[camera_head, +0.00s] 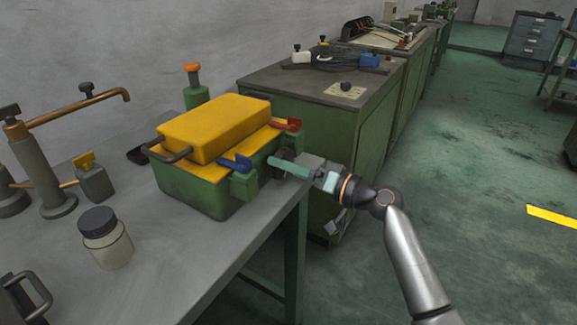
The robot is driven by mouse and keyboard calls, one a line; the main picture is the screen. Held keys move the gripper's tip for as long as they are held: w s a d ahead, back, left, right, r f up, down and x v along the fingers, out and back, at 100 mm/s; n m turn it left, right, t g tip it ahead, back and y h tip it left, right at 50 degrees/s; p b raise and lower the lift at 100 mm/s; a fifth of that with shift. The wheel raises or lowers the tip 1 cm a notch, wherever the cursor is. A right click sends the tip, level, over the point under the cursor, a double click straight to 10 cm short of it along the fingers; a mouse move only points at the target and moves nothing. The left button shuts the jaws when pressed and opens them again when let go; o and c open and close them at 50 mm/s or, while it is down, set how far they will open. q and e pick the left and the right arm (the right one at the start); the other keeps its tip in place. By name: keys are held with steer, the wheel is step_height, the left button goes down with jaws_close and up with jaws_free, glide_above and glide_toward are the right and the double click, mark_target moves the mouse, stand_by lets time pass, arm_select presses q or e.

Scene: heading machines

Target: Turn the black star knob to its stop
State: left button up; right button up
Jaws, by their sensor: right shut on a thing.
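A green box (190,191) with a yellow lid (215,128) sits on the grey bench. My right gripper (283,166) reaches in from the right and is shut at the right side of the box, at a dark part there. That part is most likely the black star knob, but the fingers hide most of it and its star shape cannot be made out. How far it is turned cannot be told. A blue lever (236,163) and a red lever (287,124) stick out close to the gripper. My left gripper is not in view.
The bench (160,262) holds a jar (107,240) and a tall post with a copper pipe (45,165). An orange-topped green bottle (194,88) stands behind the box. A green cabinet (318,138) stands beyond. Open floor lies to the right.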

steer(key=shift+f, duration=0.15)
steer(key=o, duration=1.1)
steer(key=v, duration=1.2)
steer(key=shift+s+d, duration=0.15)
steer(key=shift+d, duration=0.05)
